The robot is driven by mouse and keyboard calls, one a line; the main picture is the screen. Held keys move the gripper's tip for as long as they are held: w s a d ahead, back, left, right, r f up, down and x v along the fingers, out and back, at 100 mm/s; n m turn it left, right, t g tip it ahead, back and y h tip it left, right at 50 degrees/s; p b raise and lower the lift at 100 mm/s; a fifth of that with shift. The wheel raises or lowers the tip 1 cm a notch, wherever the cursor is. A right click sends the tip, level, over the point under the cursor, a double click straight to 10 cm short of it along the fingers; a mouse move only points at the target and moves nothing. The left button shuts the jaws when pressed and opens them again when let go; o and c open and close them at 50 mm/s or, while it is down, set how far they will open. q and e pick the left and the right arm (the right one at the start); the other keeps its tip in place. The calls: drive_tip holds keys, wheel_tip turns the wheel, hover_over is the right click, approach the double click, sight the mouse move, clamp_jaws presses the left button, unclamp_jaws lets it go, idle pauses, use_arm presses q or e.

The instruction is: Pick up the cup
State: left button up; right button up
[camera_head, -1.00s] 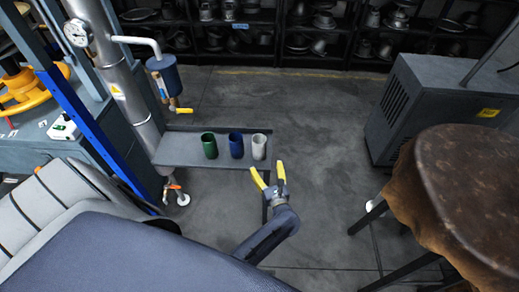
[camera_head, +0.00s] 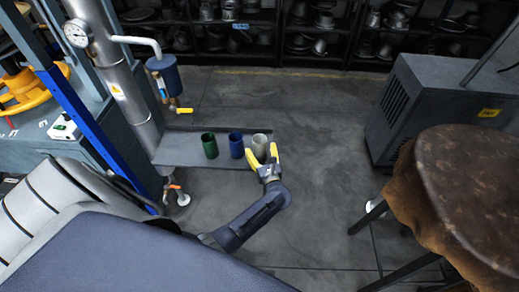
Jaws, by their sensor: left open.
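Three cups stand upright in a row on a grey shelf (camera_head: 185,150): a green cup (camera_head: 209,145) at the left, a blue cup (camera_head: 236,144) in the middle and a light grey cup (camera_head: 259,142) at the right. My left gripper (camera_head: 263,157) has yellow fingers and is open at the front of the light grey cup. Its fingers overlap the lower part of that cup in the picture. I cannot tell whether they touch it. My right gripper is out of view.
A dark grey cabinet (camera_head: 430,105) and a round brown stool (camera_head: 470,190) stand at the right. The floor between is clear. Racks of metal parts line the back.

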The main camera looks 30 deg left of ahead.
use_arm(q)
drive_tip(key=shift+x, duration=1.05)
drive_tip(key=c, duration=1.3)
